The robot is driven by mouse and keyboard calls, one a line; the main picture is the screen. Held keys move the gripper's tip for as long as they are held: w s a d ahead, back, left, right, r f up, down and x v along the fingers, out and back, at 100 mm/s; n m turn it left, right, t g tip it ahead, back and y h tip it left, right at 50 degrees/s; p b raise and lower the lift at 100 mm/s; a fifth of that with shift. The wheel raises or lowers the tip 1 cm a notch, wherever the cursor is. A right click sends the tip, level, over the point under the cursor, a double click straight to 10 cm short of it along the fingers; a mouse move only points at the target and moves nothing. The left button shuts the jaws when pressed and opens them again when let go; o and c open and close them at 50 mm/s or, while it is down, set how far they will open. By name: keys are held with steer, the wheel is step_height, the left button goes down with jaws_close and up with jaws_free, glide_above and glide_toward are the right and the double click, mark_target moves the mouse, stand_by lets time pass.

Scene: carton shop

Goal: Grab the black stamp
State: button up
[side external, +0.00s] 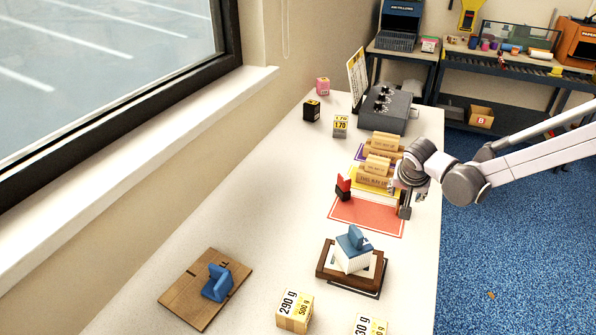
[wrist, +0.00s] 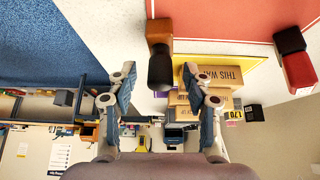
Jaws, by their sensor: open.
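A stamp with a black handle (wrist: 160,70) and a brown base (wrist: 159,31) shows at the top middle of the wrist view. My gripper (wrist: 157,82) is open, with its fingers apart on either side of the black handle in that view; I see no contact. In the side view my gripper (side external: 405,203) is low at the right edge of the red mat (side external: 366,217), where I cannot clearly make out the black stamp. A second stamp with a red handle (side external: 343,182) and black base stands at the mat's left; it also shows in the wrist view (wrist: 299,70).
Stacked cartons (side external: 375,177) stand just behind the mat. In front is a blue-and-white stamp-like piece (side external: 353,250) on a brown frame (side external: 327,271). A grey control box (side external: 386,110) stands behind. The table's left middle is bare.

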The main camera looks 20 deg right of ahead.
jaws_close()
steer(key=shift+r, duration=0.1)
stand_by(0.3)
